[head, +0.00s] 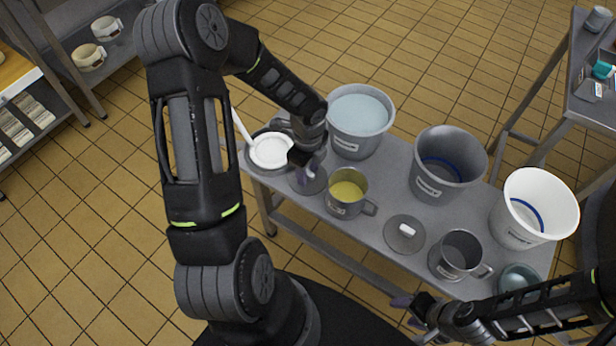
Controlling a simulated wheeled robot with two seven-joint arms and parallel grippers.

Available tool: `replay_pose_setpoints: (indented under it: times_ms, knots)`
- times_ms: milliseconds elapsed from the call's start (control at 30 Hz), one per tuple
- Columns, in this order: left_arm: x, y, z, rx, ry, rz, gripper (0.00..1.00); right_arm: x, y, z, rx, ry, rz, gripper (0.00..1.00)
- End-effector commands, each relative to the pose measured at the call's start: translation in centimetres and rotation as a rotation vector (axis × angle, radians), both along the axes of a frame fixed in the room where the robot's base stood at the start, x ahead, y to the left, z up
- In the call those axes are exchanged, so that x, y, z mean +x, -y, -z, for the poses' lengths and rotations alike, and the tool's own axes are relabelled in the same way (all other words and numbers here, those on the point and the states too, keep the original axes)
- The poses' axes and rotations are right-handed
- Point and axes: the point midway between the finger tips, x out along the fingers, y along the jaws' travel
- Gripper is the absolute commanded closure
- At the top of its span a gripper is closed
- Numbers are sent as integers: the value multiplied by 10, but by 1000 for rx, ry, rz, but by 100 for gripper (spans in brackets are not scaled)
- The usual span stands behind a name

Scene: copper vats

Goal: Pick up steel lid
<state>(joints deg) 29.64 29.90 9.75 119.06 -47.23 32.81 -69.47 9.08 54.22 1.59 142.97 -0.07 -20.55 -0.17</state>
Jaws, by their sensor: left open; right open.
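My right gripper (408,311) is open and empty near the table's front edge, at the bottom of the view.
The table (384,196) also holds a mug of yellow liquid (347,207), an empty mug (461,266), a bucket of pale liquid (357,146), a grey bucket (430,190), a white bucket (515,237), a white-filled dish (270,152) and a small bowl (519,278).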

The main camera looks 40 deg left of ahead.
Motion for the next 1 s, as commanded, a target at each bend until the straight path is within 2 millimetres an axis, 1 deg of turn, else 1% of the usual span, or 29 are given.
replay_pose_setpoints:
  times_ms: [533, 567, 1000]
  knots:
    - [0, 0, -1, 0, 0, 1, 58, 0, 0, 0, 0, 0, 0, 50]
    - [0, 0, -1, 0, 0, 1, 60, 0, 0, 0, 0, 0, 0, 50]
    - [0, 0, -1, 0, 0, 1, 96, 0, 0, 0, 0, 0, 0, 50]
